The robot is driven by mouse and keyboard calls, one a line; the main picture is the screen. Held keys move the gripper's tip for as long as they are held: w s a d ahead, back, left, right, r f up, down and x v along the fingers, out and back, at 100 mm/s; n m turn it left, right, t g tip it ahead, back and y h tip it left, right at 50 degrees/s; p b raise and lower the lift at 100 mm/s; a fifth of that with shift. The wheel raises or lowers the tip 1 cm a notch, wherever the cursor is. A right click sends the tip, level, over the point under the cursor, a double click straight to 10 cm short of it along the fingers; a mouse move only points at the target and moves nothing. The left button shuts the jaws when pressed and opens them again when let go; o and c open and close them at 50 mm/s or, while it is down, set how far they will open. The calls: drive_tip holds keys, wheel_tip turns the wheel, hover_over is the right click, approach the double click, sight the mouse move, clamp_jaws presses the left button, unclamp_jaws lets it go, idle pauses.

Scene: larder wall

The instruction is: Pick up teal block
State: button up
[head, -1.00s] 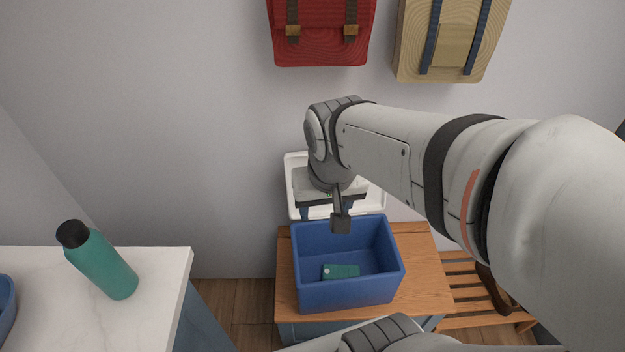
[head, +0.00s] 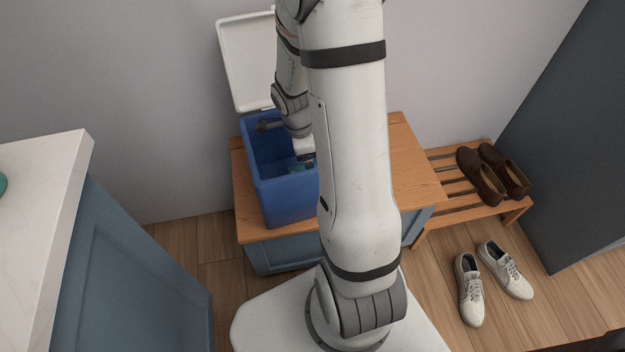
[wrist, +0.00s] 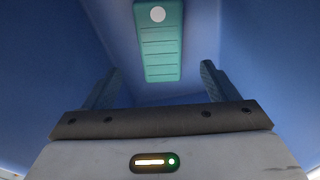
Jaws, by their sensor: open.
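The teal block (wrist: 160,45) lies on the floor of the blue bin (head: 285,200). In the wrist view it is ribbed, with a pale round spot at one end. My gripper (wrist: 162,85) is open and reaches down inside the bin. Its two fingers stand apart, with the block seen between and beyond their tips; I see no contact.
The bin stands on a wooden-topped cabinet (head: 412,165), with a white lid (head: 245,60) raised behind it. A slatted rack (head: 455,200) with brown shoes (head: 482,178) is at right, white sneakers (head: 470,290) on the floor. A white counter (head: 40,190) is at left.

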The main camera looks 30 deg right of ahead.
drive_tip(key=f+b, duration=0.1)
drive_tip(key=f, duration=0.4)
drive_tip(key=f+b, duration=0.1)
drive_tip(key=f, duration=0.2)
drive_tip(key=shift+s+d+b, duration=0.15)
drive_tip(key=shift+d+b, duration=0.15)
drive_tip(key=shift+d, duration=0.05)
drive_tip(key=shift+c, duration=0.2)
drive_tip(key=c, duration=1.2)
